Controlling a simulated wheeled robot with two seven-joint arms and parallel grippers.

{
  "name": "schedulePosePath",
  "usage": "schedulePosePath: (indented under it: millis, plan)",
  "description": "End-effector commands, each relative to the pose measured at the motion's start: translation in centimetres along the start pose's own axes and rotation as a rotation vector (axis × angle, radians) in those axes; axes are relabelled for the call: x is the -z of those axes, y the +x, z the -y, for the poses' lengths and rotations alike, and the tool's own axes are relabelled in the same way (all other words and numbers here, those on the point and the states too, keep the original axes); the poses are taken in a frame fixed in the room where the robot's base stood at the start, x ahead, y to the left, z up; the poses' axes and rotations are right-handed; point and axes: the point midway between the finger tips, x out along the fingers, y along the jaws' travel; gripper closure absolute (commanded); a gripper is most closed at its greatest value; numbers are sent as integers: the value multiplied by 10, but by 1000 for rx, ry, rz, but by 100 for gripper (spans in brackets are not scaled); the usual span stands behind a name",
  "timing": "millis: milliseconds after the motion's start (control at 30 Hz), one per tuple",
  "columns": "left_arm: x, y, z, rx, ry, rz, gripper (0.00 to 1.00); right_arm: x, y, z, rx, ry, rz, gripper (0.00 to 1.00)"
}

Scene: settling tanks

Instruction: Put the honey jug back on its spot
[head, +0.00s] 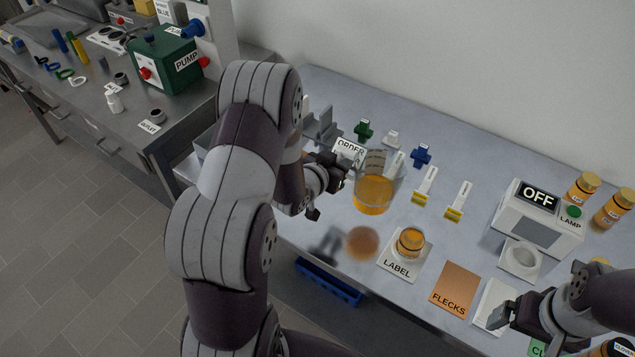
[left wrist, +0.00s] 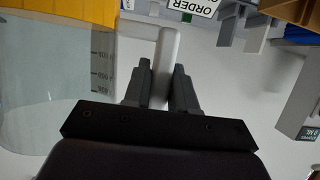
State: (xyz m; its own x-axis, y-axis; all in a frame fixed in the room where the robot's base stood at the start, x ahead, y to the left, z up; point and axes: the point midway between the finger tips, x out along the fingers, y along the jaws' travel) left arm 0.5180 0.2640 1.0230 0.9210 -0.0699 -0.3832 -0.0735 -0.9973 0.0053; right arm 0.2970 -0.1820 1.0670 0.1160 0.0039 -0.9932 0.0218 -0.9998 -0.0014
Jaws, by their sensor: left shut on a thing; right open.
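The honey jug (head: 374,192) is a clear beaker-like vessel with amber honey in its lower part, near the middle of the head view. My left gripper (head: 338,178) is beside it on the left, shut on its handle. In the left wrist view the pale handle (left wrist: 166,62) stands between my fingers, and the jug's clear wall with scale marks (left wrist: 70,80) fills the left side. The jug looks upright and appears raised above the table. Its spot cannot be made out for certain. My right gripper (head: 503,312) is open and empty over the front right.
A blurred brown round patch (head: 362,243) lies on the table (head: 322,85) below the jug. A small honey jar (head: 410,241) stands on the LABEL card. The FLECKS card (head: 455,289), scrapers (head: 425,187) and the lamp box (head: 535,217) are to the right. The ORDER sign (head: 349,150) is behind.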

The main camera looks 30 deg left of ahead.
Motion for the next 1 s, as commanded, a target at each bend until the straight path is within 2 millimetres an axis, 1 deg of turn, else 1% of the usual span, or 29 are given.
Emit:
schedulePosePath:
  millis: [33, 100, 200, 300, 433, 533, 633, 967, 1000]
  plan:
    - [-6, -1, 17, 8, -6, 0, 100, 1, -7, 0, 0, 0, 0, 3]
    - [-18, 1, 37, 8, -6, -2, 100, 1, -11, 0, 0, 0, 0, 3]
    - [-33, 3, 61, 6, -5, -3, 100, 2, -16, 0, 0, 0, 0, 3]
    - [-44, 5, 76, 4, -3, -4, 100, 2, -18, 0, 0, 0, -1, 3]
    - [-54, 8, 84, 1, -3, -3, 100, 3, -20, 0, 0, 0, 0, 3]
    - [-71, 14, 83, -1, -3, -2, 100, 3, -24, 0, 0, 0, -1, 3]
    - [-83, 20, 84, -1, -1, -3, 100, 3, -27, 0, 0, 0, -1, 3]
    - [-89, 23, 84, 0, 0, -5, 100, 3, -23, 0, 0, 0, 0, 3]
    - [-89, 22, 83, 0, 0, -2, 64, 3, -24, 0, 0, 0, 0, 3]
